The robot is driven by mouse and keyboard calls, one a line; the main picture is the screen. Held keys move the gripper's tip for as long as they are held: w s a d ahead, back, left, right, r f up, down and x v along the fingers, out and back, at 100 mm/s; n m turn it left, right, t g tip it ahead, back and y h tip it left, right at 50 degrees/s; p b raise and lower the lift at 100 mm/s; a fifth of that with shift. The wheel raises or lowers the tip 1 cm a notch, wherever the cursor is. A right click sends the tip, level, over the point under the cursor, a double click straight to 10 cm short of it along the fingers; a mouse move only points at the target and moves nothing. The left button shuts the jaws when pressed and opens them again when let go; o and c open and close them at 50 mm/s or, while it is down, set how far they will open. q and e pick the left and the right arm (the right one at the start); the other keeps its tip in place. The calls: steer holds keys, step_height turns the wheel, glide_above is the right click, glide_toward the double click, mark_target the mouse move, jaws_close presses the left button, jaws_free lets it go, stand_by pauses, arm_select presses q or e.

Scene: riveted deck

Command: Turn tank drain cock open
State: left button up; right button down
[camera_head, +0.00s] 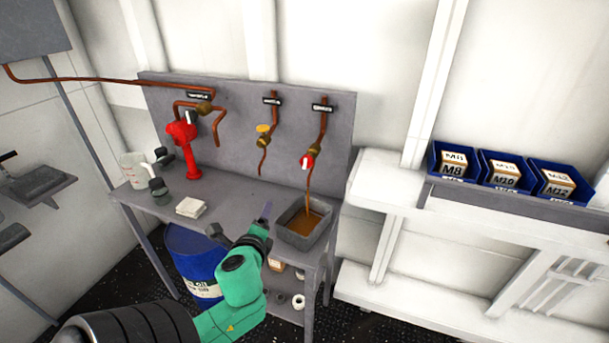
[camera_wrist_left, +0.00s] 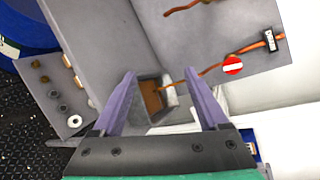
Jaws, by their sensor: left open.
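Three cocks sit on copper pipes on the grey back panel (camera_head: 235,120); their labels are too small to read. The right cock (camera_head: 308,161) has a round red handle with a white bar, also seen in the left wrist view (camera_wrist_left: 233,66). Its pipe runs down to a grey pan (camera_head: 291,236) holding brown liquid. The middle cock (camera_head: 263,141) has a yellow handle; the left brass one (camera_head: 204,108) is above a red pump. My left gripper (camera_head: 266,211) is open and empty, left of the pan and below the cocks. My right gripper is not in view.
A blue drum (camera_head: 190,258) stands beneath. Blue bins (camera_head: 452,163) line the right shelf. Space before the panel's middle is clear.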

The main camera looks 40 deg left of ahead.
mark_target(305, 164)
arm_select(q)
steer(key=w+d+r+m+t+h, duration=0.3)
steer(key=w+r+m+t, duration=0.35)
steer(key=m, duration=0.95)
steer(key=shift+n+g, duration=0.3)
steer(key=shift+g, duration=0.05)
steer(key=p+x, duration=0.2)
steer(key=x, duration=1)
steer(key=shift+w+a+r, duration=0.1)
steer(key=shift+w+a, duration=0.05)
steer(key=shift+w, duration=0.15)
